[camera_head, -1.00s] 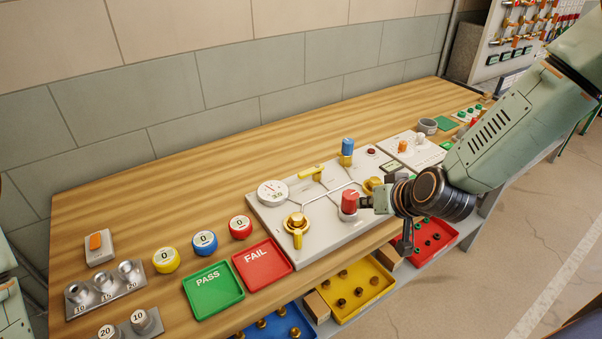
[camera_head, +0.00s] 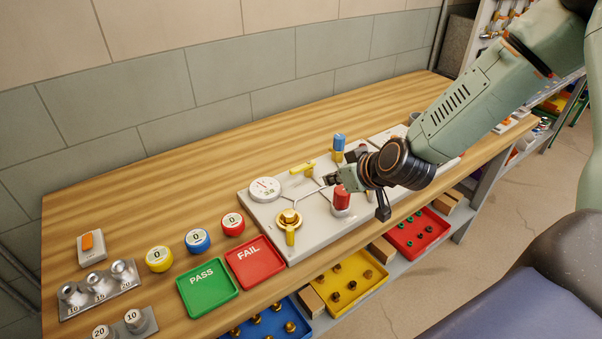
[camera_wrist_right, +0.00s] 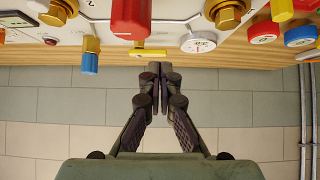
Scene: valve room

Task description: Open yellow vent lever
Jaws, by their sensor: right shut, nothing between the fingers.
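The test panel (camera_head: 306,217) lies on the wooden bench. A yellow lever (camera_head: 304,168) stands at its back edge, and it also shows in the right wrist view (camera_wrist_right: 149,53). A second yellow lever (camera_head: 290,236) hangs from the brass valve (camera_head: 289,218) at front left; I cannot tell by label which is the vent. My right gripper (camera_head: 329,180) is over the panel, behind the red knob (camera_head: 341,198) and to the right of the back lever. In the wrist view its fingertips (camera_wrist_right: 160,70) are shut and empty, close to that lever; contact is unclear. My left gripper is not in view.
A gauge (camera_head: 264,189) sits left of the back lever, and a blue-handled valve (camera_head: 339,143) stands to its right. PASS (camera_head: 207,288) and FAIL (camera_head: 255,261) trays lie left of the panel. The bench behind the panel is clear up to the wall.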

